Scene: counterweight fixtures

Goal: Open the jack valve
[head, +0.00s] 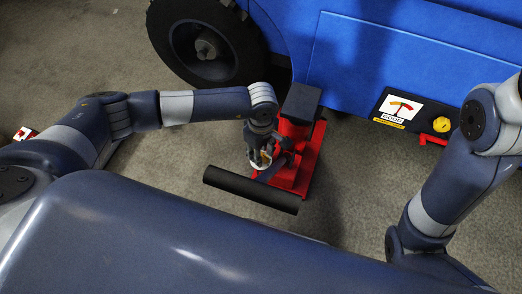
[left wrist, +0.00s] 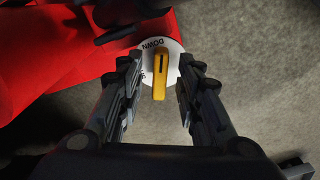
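The red jack (head: 301,150) stands on the floor against the blue vehicle, with a dark pad on top and a thick black bar (head: 251,190) on its near side. Its valve is a yellow lever (left wrist: 159,78) on a round white dial (left wrist: 172,58), whose printing reads DOWN; the rest of the print is partly hidden. My left gripper (head: 261,160) is at the jack's left side, over the valve. In the left wrist view the left gripper (left wrist: 158,88) is open, one finger on each side of the lever, with gaps showing. My right gripper is out of view.
The blue vehicle (head: 365,65) with a black wheel (head: 207,45) fills the back. A panel with a gauge (head: 398,109) and a yellow knob (head: 441,124) is on its side. Grey floor (head: 350,205) is clear to the right of the jack.

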